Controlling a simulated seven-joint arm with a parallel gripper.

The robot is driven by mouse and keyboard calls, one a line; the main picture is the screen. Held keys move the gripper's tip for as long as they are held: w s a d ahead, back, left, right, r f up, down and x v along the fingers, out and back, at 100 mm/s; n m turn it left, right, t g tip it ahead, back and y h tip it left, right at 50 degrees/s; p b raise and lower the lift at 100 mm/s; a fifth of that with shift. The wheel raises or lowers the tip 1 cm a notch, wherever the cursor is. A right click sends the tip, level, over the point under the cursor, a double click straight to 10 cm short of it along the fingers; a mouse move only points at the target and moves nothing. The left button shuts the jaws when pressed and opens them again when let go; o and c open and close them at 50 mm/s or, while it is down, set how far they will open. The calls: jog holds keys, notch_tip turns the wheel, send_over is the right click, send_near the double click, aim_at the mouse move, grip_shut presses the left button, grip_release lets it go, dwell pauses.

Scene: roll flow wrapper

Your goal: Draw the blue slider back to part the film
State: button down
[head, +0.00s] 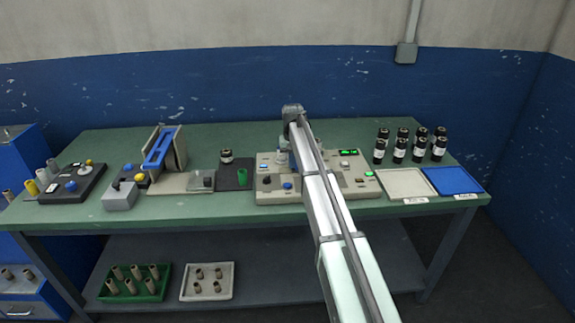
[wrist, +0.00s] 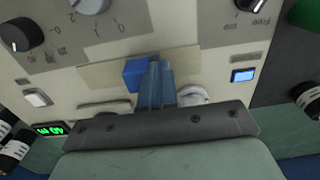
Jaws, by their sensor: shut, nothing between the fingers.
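The blue slider (wrist: 136,75) is a small blue block on the beige machine's top, in the middle of the wrist view. My gripper (wrist: 157,72) is shut and empty, its fingertips right beside the slider on the slider's right in that view. I cannot tell whether they touch it. A pale flat strip (wrist: 100,77) runs along the panel by the slider. A white round part (wrist: 193,95), partly hidden, is right of my fingers. I cannot make out the film clearly. In the head view my arm covers the slider and my fingertips.
The wrapper console (head: 265,197) carries knobs, lit buttons and a green display (wrist: 49,129). Several black jars (head: 399,150) stand at its right, behind a white tray (head: 405,185) and a blue tray (head: 455,182).

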jog(key=shift+d, duration=3.1)
jog(key=shift+a, duration=0.6)
notch_tip(320, 180, up, 8)
jog(key=shift+a, duration=0.15)
